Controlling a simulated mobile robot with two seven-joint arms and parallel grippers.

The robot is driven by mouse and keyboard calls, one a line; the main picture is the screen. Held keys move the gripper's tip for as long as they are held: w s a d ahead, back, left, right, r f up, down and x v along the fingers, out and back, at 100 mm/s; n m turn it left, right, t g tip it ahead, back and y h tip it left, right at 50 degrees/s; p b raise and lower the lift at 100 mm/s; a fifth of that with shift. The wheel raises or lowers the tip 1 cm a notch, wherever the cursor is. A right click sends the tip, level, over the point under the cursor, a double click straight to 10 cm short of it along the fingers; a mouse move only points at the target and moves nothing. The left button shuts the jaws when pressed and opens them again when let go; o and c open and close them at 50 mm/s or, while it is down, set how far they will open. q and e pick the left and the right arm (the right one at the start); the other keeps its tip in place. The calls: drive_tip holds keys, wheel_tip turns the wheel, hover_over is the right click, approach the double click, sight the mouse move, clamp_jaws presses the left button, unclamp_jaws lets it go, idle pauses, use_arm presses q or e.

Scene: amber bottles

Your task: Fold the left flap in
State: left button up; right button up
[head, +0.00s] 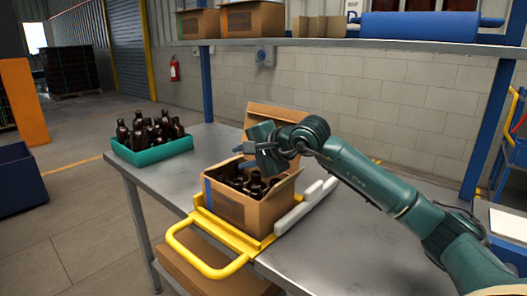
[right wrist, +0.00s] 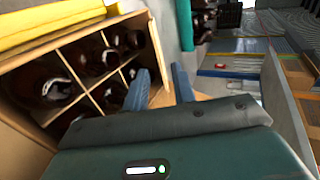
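The open cardboard box (head: 267,213) holds dark bottles and stands in a yellow frame on the table. The right wrist view shows its cream dividers (right wrist: 72,66) with bottles between them. One cardboard flap (head: 285,114) stands up at the back of the box, partly behind my right gripper. I cannot make out the left flap clearly in the head view. My right gripper (head: 247,155) is over the far left part of the box. In the right wrist view its two blue fingers (right wrist: 160,88) are apart, with brown cardboard showing beyond the gap. My left gripper is not in view.
A teal tray of bottles (head: 155,157) stands on the table to the left. The yellow frame's handle (head: 212,272) juts toward the front edge. A pale grey bar (head: 306,206) lies right of the box. A shelf (head: 330,43) with boxes and a blue roll hangs above.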

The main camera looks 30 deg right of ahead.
drive_tip(key=v, duration=0.8)
drive_tip(key=shift+s+r+b, duration=0.15)
drive_tip(key=shift+s+b, duration=0.2)
drive_tip(key=shift+s, duration=0.05)
drive_tip(key=shift+d, duration=0.1)
